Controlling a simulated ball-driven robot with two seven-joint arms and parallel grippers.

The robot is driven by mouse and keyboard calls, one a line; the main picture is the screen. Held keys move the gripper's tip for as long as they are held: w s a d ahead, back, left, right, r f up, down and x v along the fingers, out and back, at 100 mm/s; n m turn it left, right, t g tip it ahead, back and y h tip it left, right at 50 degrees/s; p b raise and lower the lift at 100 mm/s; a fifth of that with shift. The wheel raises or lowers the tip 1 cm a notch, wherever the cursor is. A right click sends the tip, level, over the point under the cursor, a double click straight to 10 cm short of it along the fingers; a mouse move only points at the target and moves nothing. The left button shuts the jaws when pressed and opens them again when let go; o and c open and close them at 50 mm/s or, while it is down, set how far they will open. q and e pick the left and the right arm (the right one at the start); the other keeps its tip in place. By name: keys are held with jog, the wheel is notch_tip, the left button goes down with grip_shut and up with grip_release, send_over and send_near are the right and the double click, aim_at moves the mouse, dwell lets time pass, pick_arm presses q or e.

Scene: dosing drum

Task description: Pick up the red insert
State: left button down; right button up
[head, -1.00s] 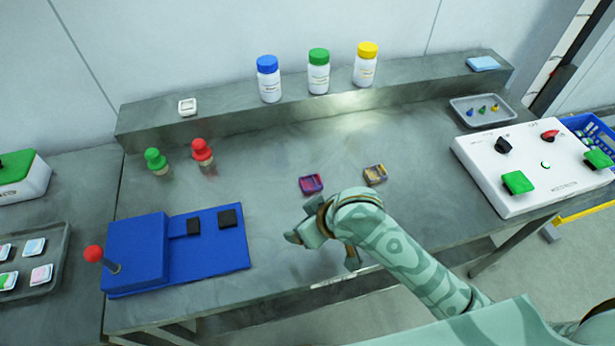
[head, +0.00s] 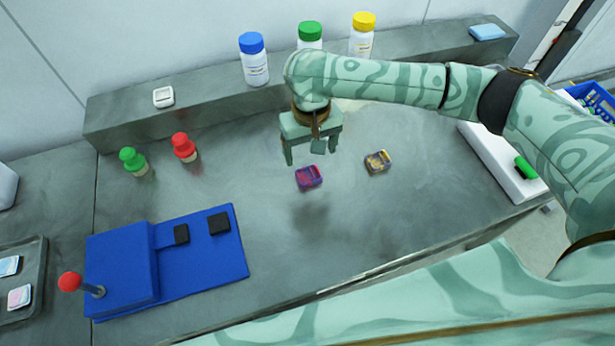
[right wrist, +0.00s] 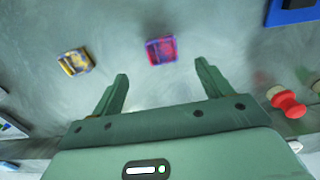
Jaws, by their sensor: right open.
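The red insert (head: 309,177) is a small square piece, red with purple edges, lying flat on the grey bench. It also shows in the right wrist view (right wrist: 161,51), just beyond the gap between the fingertips. My right gripper (head: 311,153) is above the bench, pointing down, a little behind the insert in the head view. Its fingers are apart with nothing between them, also in the right wrist view (right wrist: 161,75). The insert is uncovered and not touched. My left gripper is not in view.
A yellow insert (head: 377,162) lies close to the right. A blue fixture (head: 200,262) is at front left. Bottles stand on the back ledge (head: 205,105). A white control box (head: 495,165) is partly hidden at right.

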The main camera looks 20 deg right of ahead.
jog(key=b, duration=0.2)
send_over(310, 179)
notch_tip(310, 179, down, 5)
jog(key=shift+w+r, duration=0.1)
notch_tip(310, 179, down, 5)
jog(key=b, duration=0.2)
jog(key=shift+r+b, duration=0.1)
jog(key=shift+b, duration=0.25)
jog(key=shift+f, duration=0.2)
jog(key=shift+r, duration=0.2)
jog(key=c, duration=1.1)
